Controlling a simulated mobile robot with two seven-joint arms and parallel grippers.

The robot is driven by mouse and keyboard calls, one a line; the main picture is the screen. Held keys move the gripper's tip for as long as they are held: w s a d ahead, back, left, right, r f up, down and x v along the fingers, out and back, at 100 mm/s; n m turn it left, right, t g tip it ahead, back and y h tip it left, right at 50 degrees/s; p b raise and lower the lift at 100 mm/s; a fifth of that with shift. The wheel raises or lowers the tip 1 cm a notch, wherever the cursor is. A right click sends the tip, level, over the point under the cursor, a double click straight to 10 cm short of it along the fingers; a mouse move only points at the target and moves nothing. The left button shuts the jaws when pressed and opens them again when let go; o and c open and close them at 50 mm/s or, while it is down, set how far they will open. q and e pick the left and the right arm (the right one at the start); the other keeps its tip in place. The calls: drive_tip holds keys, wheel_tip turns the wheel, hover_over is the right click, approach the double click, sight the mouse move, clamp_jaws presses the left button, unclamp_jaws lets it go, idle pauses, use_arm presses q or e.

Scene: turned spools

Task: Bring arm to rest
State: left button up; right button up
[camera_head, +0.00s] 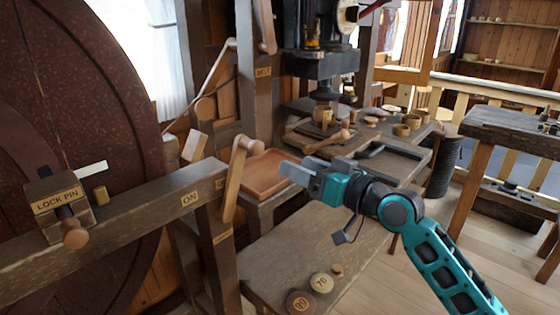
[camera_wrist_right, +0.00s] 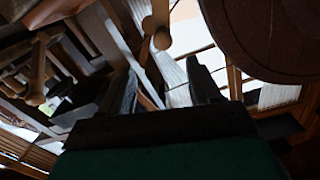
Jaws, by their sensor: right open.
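My right arm (camera_head: 440,255), teal and black, reaches in from the lower right in the head view. Its gripper (camera_head: 288,170) points left, in front of the wooden tray and close to the wooden lever (camera_head: 238,175) on the beam marked ON. In the right wrist view the two dark fingers (camera_wrist_right: 162,88) stand apart with nothing between them. A wooden handle with a round knob (camera_wrist_right: 161,38) shows beyond them. My left gripper is not in view.
A lock pin block (camera_head: 65,205) and a big dark wheel (camera_head: 80,110) stand at left. The wooden tray (camera_head: 262,188) lies behind the gripper. A low bench (camera_head: 275,255) holds round discs. Turned pieces lie around the press at the back.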

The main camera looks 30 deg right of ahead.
drive_tip(key=shift+f, duration=0.1)
drive_tip(key=s+a+f+g+h, duration=0.2)
drive_tip(key=s+f, duration=0.2)
drive_tip(key=f, duration=0.6)
drive_tip(key=s+a+f+g+h, duration=0.1)
drive_tip(key=s+a+f+g, duration=0.15)
drive_tip(key=f, duration=0.85)
drive_tip(key=s+a+f+g, duration=0.1)
drive_tip(key=s+a+f, duration=0.2)
drive_tip(key=s+f, duration=0.3)
drive_tip(key=s+a+f+n+h, duration=0.1)
drive_tip(key=s+a+f, duration=0.3)
drive_tip(key=s, duration=0.3)
drive_tip(key=shift+f+g+p, duration=0.3)
drive_tip(key=shift+f+g, duration=0.05)
drive_tip(key=shift+f, duration=0.55)
